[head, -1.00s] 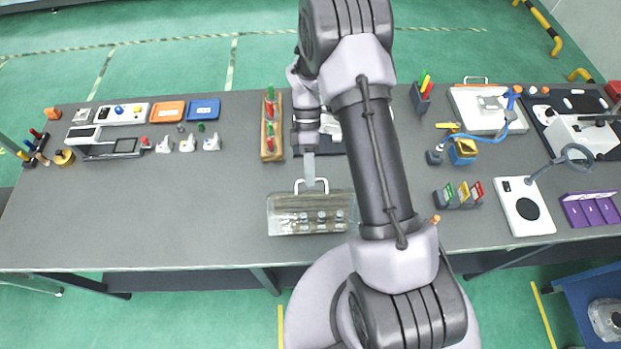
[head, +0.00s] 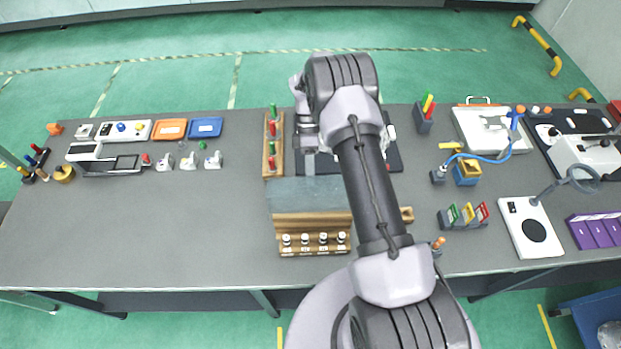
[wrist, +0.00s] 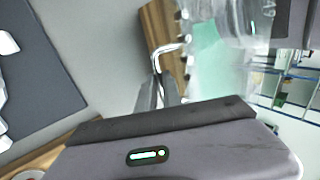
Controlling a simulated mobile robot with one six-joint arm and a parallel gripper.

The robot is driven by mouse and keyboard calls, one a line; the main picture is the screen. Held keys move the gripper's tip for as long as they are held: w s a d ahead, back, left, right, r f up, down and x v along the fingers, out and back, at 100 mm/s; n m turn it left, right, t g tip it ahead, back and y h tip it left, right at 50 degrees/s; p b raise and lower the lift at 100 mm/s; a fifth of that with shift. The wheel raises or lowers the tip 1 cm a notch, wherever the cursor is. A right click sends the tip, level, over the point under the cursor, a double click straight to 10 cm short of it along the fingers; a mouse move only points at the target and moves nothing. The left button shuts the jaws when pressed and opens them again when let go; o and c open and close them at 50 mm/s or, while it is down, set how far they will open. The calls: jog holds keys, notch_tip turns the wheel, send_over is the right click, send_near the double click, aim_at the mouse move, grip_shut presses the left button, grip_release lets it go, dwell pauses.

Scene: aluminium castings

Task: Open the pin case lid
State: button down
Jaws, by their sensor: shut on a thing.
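The pin case (head: 312,228) is a wooden box in the middle of the table, with a row of several white-topped pins (head: 304,240) uncovered along its near side. Its clear, greenish lid (head: 308,194) stands raised and tilted at the far side of the case. In the wrist view the lid (wrist: 210,55) shows as a clear sheet beside the wooden case (wrist: 155,28). My gripper (head: 310,168) is at the lid's far edge. In the wrist view my gripper (wrist: 160,92) is shut on the metal lid handle (wrist: 157,62). The grip is partly hidden in the head view.
A wooden rack with red and green pieces (head: 271,160) stands just left of my gripper. A dark mat (head: 325,164) lies behind it, partly under my arm. Coloured cards (head: 466,214) stand to the right. The table left of the case is clear.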

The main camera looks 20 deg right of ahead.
jog(key=shift+w+d+f+b, duration=0.1)
jog(key=shift+w+f+b, duration=0.3)
jog(key=shift+f, duration=0.15)
jog(key=shift+w+d+f+b, duration=0.1)
jog(key=shift+w+f+b, duration=0.2)
jog(key=shift+f, duration=0.2)
jog(key=shift+s+f, duration=0.1)
jog(key=shift+s, duration=0.05)
jog(key=c, duration=1.5)
grip_release()
jog(key=shift+w+f, duration=0.1)
jog(key=shift+w, duration=0.1)
jog(key=shift+s, duration=0.1)
jog(key=p+v, duration=0.1)
jog(key=v, duration=1.1)
jog(key=shift+p, duration=0.3)
